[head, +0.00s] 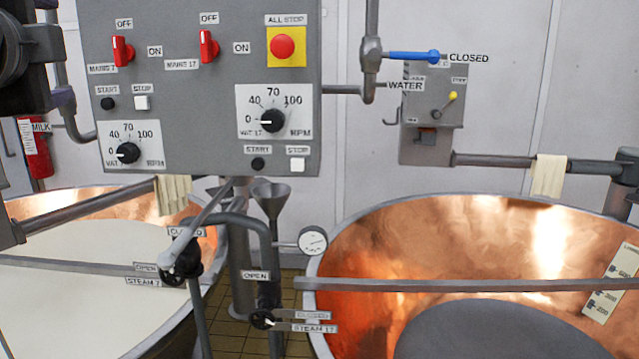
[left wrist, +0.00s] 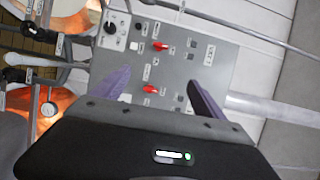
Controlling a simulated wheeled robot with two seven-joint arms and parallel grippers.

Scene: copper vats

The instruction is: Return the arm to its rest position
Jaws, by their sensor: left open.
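My left gripper (left wrist: 159,78) is open and empty in the left wrist view, its two purple fingers spread apart. The grey control panel (head: 205,85) with red switches shows beyond the fingers, and also in the left wrist view (left wrist: 180,70). In the head view, dark parts of my left arm (head: 30,55) show at the left edge, left of the panel. I cannot make out both fingertips there. My right gripper is in neither view.
A copper vat (head: 440,235) stands at the right and a vat of white liquid (head: 80,285) at the left. Steam pipes, valve levers and a funnel (head: 271,200) stand between them. A blue-handled water valve (head: 412,57) is right of the panel. A red extinguisher (head: 36,148) hangs at the left.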

